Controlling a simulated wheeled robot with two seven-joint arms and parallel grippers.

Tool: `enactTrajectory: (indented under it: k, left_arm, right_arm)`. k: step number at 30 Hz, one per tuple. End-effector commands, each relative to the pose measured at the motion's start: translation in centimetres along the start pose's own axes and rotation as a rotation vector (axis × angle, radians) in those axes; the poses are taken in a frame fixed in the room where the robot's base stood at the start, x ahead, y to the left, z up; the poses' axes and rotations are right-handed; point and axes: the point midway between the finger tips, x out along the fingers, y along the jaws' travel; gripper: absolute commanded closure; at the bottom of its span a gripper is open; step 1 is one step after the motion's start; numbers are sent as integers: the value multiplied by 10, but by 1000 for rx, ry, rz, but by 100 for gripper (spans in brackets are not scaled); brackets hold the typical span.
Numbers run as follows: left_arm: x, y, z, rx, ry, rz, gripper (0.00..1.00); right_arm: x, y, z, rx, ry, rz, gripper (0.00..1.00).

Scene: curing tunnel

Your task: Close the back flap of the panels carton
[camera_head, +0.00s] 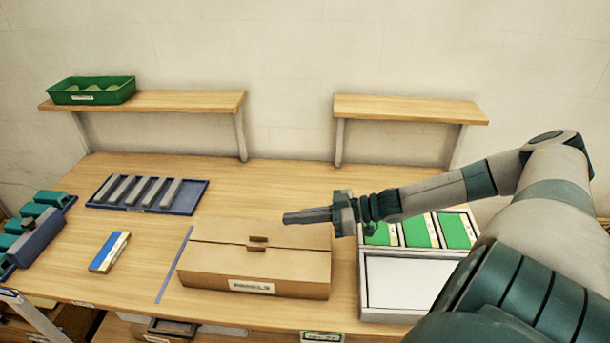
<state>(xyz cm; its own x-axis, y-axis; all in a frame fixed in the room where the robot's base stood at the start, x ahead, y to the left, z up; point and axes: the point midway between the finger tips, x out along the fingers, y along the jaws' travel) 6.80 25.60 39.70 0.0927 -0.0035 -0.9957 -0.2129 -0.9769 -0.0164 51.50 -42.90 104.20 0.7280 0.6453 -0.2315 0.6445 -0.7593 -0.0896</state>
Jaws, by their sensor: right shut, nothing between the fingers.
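The panels carton (215,278) is a brown cardboard box with a white label on its front, standing on the wooden table. Its top looks covered by two flaps that meet at a seam running left to right. The back flap (215,230) lies about flat, and a small brown tab (258,242) shows at the middle of the seam. My right gripper (290,217) is shut and empty, pointing left over the back right part of the carton. I cannot tell whether its fingertips touch the flap. My left gripper is out of view.
A white tray (364,290) with green-and-white items stands right of the carton, under my right arm. A blue tray (100,208) with grey bars and a blue-and-white box (109,252) lie left. Two shelves hang behind; the left holds a green bin (92,90).

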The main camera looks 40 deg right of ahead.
Motion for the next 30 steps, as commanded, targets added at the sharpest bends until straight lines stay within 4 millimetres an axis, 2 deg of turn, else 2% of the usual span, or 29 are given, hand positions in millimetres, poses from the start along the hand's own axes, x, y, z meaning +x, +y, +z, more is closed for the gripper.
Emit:
enactTrajectory:
  k: [3, 9, 30]
  left_arm:
    - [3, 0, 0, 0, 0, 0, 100]
    - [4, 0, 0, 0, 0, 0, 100]
    - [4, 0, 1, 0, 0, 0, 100]
  right_arm:
    - [-12, 0, 2, 2, -4, -1, 100]
    - [-22, 0, 0, 0, -1, 0, 100]
    - [-23, 0, 0, 0, 0, 0, 100]
